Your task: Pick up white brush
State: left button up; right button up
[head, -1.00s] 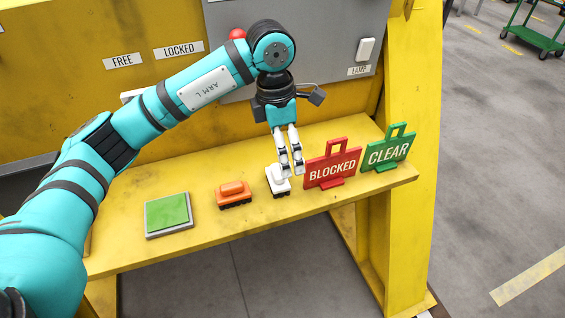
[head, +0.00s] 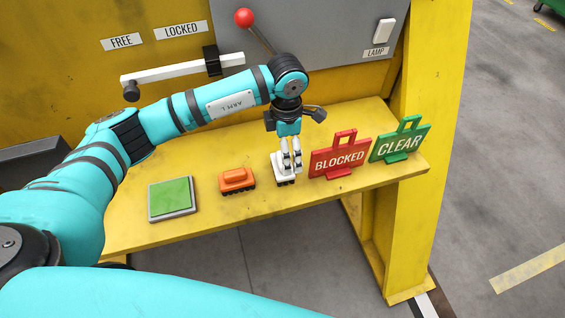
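The white brush (head: 281,178) stands on the yellow shelf, dark bristles down, between the orange brush and the red sign. My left gripper (head: 291,168) points down right at the brush, its pale fingers overlapping the brush's handle in the picture. The fingers are close together, and white on white hides whether they grip the handle or only straddle it. The brush appears to rest on the shelf. My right gripper is out of view.
An orange brush (head: 237,179) and a green pad (head: 171,197) lie to the left on the shelf (head: 130,230). A red BLOCKED sign (head: 340,160) stands close on the right, with a green CLEAR sign (head: 400,145) beyond. A red-knobbed lever (head: 244,18) and a white locking bar (head: 175,71) are behind.

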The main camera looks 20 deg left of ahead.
aim_at(276, 159)
pick_arm(q)
jog(key=shift+s+f, duration=0.1)
jog(key=shift+f, duration=0.1)
jog(key=shift+s+a+f+p, duration=0.1)
jog(key=shift+a+f+p, duration=0.05)
jog(key=shift+f+p, duration=0.25)
jog(key=f, duration=0.1)
jog(key=f+p, duration=0.1)
jog(key=f, duration=0.1)
jog(key=shift+s+a+f+p, duration=0.1)
jog(key=shift+a+f+p, duration=0.1)
jog(key=shift+f+p, duration=0.1)
jog(key=shift+f, duration=0.3)
jog(key=c, duration=1.1)
jog(key=shift+c, duration=0.2)
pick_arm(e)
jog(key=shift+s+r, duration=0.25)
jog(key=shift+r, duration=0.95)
